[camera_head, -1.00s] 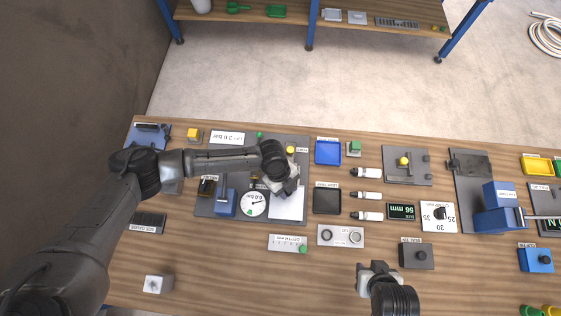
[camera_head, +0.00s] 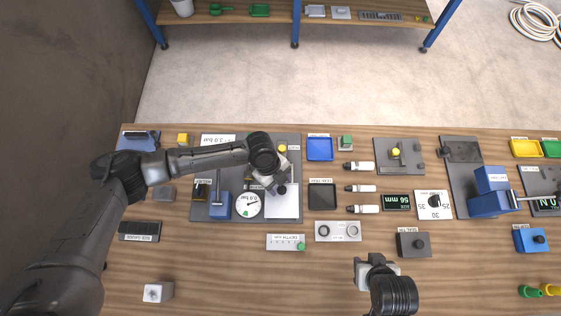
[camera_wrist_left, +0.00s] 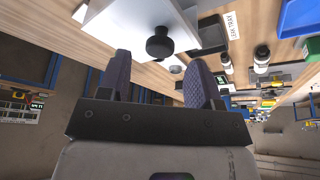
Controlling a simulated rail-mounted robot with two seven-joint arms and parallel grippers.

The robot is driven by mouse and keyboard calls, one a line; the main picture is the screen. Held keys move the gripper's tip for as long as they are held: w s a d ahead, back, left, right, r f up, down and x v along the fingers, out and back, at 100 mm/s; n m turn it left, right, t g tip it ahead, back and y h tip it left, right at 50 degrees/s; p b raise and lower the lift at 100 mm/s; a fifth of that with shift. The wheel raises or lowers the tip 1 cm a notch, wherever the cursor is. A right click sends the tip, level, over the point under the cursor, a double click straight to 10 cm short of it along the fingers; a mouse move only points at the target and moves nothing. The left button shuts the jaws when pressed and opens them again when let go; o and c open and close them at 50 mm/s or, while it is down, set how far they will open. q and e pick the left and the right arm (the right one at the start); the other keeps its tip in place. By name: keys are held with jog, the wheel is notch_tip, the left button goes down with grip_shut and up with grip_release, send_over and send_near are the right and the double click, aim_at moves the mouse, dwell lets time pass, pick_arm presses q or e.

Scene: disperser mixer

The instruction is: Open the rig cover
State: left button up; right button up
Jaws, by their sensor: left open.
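The rig cover looks like a white plate (camera_head: 284,206) on the dark grey rig panel at centre left. A round black knob (camera_head: 282,189) sits near its far edge. In the left wrist view the white plate (camera_wrist_left: 120,22) and black knob (camera_wrist_left: 160,42) show just beyond the fingers. My left gripper (camera_head: 274,184) hovers beside the knob. Its two fingers (camera_wrist_left: 158,85) are apart with nothing between them, and the knob is ahead of the gap. My right gripper (camera_head: 375,264) is over the bare front of the table, away from the rig; its fingers are too small to judge.
A dial gauge (camera_head: 248,205) and a blue block (camera_head: 220,205) are left of the plate. A dark tray (camera_head: 322,197) and a blue tray (camera_head: 320,149) are to its right. A depth plate (camera_head: 286,242) lies in front.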

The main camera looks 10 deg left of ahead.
pick_arm(q)
jog(key=b+v, duration=0.1)
jog(key=v, duration=1)
jog(key=shift+d, duration=0.1)
